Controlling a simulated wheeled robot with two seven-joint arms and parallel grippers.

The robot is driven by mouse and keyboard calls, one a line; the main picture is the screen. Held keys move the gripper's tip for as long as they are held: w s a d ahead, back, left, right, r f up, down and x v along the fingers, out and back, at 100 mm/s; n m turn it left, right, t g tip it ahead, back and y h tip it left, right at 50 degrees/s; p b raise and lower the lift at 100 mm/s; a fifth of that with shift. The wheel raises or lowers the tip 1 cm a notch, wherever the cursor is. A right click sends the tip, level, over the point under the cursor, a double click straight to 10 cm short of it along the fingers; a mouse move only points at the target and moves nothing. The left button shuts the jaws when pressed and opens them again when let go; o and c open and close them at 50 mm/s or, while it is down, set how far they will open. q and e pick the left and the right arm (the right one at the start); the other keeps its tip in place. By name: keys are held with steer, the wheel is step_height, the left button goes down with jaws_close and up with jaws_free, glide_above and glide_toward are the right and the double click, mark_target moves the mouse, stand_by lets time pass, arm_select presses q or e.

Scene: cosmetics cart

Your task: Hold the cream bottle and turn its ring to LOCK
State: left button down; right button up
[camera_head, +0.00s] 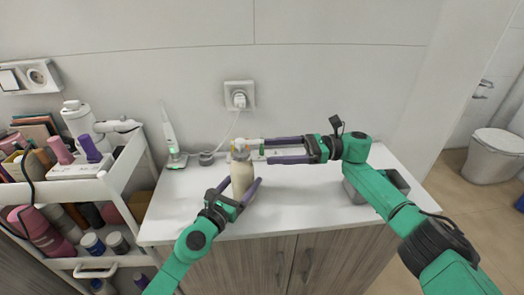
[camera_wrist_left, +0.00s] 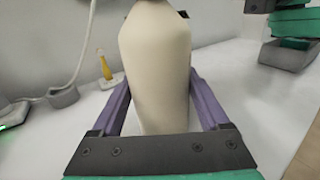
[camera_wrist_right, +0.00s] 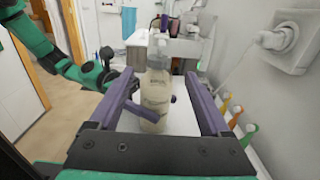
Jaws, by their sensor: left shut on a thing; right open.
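The cream bottle (camera_head: 242,176) stands upright on the white counter, with its pump head and neck (camera_head: 240,152) at the top. My left gripper (camera_head: 240,184) is shut on the bottle's body from the front. In the left wrist view the bottle (camera_wrist_left: 156,62) fills the space between the purple fingers. My right gripper (camera_head: 266,151) is open and level with the bottle's top, coming from the right. In the right wrist view the bottle (camera_wrist_right: 157,92) with its pale pump head shows between and beyond the open fingers. The ring's lock marking is too small to read.
A white cart (camera_head: 105,180) with bottles stands at the left. A grey bin (camera_head: 392,182) is at the right. A plug (camera_head: 239,98) and cable hang on the wall.

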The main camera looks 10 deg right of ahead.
arm_select(q)
jaws_free()
steer(key=shift+s, duration=0.1)
